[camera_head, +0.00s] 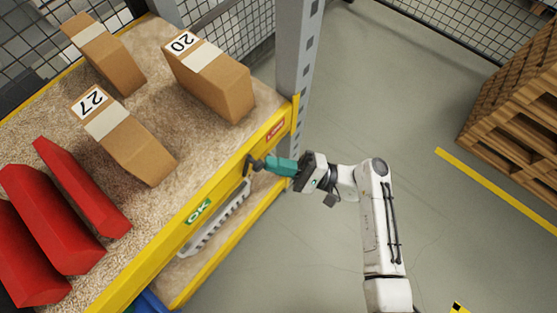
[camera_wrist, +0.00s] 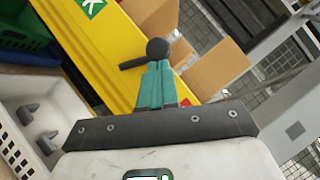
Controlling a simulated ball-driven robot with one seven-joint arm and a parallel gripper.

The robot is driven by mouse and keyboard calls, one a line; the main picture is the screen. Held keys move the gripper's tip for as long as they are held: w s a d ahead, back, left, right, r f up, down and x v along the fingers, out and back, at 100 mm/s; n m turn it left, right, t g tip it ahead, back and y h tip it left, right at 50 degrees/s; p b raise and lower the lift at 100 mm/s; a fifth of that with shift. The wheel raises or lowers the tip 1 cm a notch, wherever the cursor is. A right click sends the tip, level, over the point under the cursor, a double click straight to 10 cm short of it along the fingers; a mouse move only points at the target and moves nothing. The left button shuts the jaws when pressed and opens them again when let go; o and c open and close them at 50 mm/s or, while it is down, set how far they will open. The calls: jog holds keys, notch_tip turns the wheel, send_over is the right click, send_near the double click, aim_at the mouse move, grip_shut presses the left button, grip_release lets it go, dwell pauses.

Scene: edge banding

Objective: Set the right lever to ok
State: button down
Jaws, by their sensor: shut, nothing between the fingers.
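A black lever with a round knob (camera_head: 257,164) sits on the front yellow rail (camera_head: 160,240) of the shelf. It stands nearer the rail's red label (camera_head: 275,130) than its green OK label (camera_head: 198,211). My gripper (camera_head: 270,163) has teal fingers, shut and empty, pointing left at the lever. In the wrist view the black knob (camera_wrist: 157,47) is right at the tips of my shut fingers (camera_wrist: 156,66), with a short dark bar to its left. I cannot tell whether they touch. Part of the green label (camera_wrist: 92,7) shows at the top left.
A white slotted crate (camera_head: 215,230) sits below the rail. Wooden pallets (camera_head: 515,110) stand far right; the floor between is clear.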

jog(key=r+n+h+p, duration=0.1)
jog(key=n, duration=0.1)
jog(key=s+a+r+n+g+h+p, duration=0.1)
jog(key=shift+s+r+n+g, duration=0.1)
jog(key=shift+n+g, duration=0.2)
jog(key=shift+n, duration=0.1)
jog(key=s+a+n+h+p, duration=0.1)
jog(key=n, duration=0.1)
jog(key=s+a+n+h+p, duration=0.1)
jog(key=n+h+p, duration=0.1)
jog(key=s+a+r+n+h+p, duration=0.1)
jog(key=s+n+p, duration=0.1)
jog(key=shift+h, duration=0.3)
jog(key=shift+s+a, duration=0.1)
dwell(0.4)
jog(key=shift+r, duration=0.1)
